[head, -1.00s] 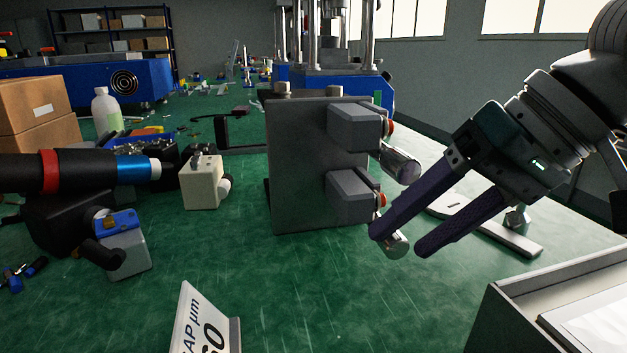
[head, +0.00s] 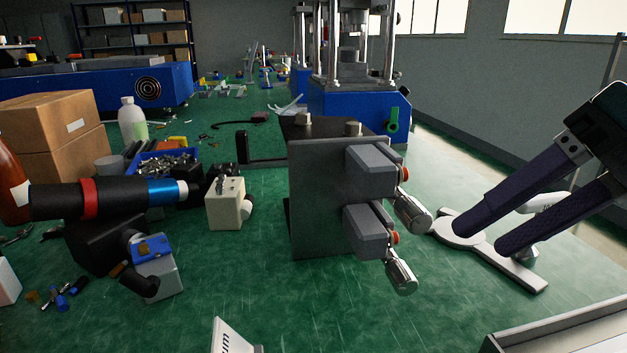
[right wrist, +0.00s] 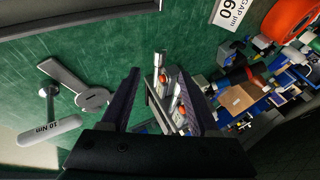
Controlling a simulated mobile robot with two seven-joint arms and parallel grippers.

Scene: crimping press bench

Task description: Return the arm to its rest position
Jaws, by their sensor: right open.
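My right gripper (head: 484,238) is at the right of the head view, with its two dark fingers apart and nothing between them. It is over the bench, right of a grey metal block (head: 325,205) with two clamp-like units and silver knobs (head: 412,214). A gap shows between the fingers and the knobs. In the right wrist view the open fingers (right wrist: 157,78) point toward the bench, and the block (right wrist: 162,98) shows between and beyond them. My left gripper is not in view.
A flat grey tool (head: 515,267) lies under the right fingers; its handle reads "10 Nm" in the wrist view (right wrist: 48,131). A tray edge (head: 560,330) is at the lower right. A black cylinder device (head: 110,198) and cardboard boxes (head: 50,120) stand left.

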